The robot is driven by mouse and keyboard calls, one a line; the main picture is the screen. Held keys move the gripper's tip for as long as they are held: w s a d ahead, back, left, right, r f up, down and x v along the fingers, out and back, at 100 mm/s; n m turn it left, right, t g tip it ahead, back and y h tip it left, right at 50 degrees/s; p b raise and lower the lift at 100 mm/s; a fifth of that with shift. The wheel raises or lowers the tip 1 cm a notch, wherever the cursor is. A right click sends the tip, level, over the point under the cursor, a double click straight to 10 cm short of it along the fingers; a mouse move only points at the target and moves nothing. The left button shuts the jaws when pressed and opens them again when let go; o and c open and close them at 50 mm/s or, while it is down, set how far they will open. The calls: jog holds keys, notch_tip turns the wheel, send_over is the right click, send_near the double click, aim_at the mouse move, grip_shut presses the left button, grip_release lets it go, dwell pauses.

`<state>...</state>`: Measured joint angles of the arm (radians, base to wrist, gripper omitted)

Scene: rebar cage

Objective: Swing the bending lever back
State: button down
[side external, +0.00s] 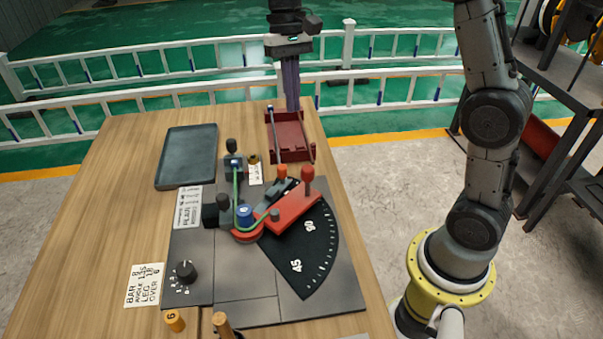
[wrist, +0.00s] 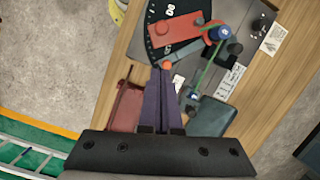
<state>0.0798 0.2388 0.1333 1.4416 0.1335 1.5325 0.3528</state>
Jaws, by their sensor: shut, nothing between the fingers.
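The bending lever (side external: 295,208) is a red arm with an upright red knob (side external: 307,175). It lies over the black angle dial, near the 90 mark, and also shows in the wrist view (wrist: 182,33). A green bar (side external: 235,185) runs along the bender beside the blue centre pin (side external: 245,212) and appears bent there. My gripper (side external: 293,108) is shut and empty, pointing down near the dark red tray behind the bender plate. In the wrist view its purple fingers (wrist: 162,72) lie together, apart from the lever.
The dark red tray (side external: 290,142) stands at the table's back right, with a rod along its side. A grey tray (side external: 187,155) lies to its left. A smaller orange-topped handle (side external: 282,172) stands beside the lever. A black dial (side external: 186,272) sits at the plate's front left.

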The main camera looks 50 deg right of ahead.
jog(key=w+d+f+g, duration=0.1)
jog(key=w+f, duration=0.2)
jog(key=f, duration=0.3)
send_near(302, 186)
jog(key=shift+g, duration=0.4)
jog(key=f, duration=0.2)
jog(key=w+f, duration=0.1)
jog(key=f, duration=0.2)
jog(key=shift+d+f, duration=0.1)
jog(key=shift+d, duration=0.15)
jog(key=s, duration=0.1)
jog(key=s+a, duration=0.1)
jog(key=shift+s+a+f, duration=0.25)
jog(key=shift+f, duration=0.15)
jog(key=shift+s+a, duration=0.25)
jog(key=shift+s, duration=0.3)
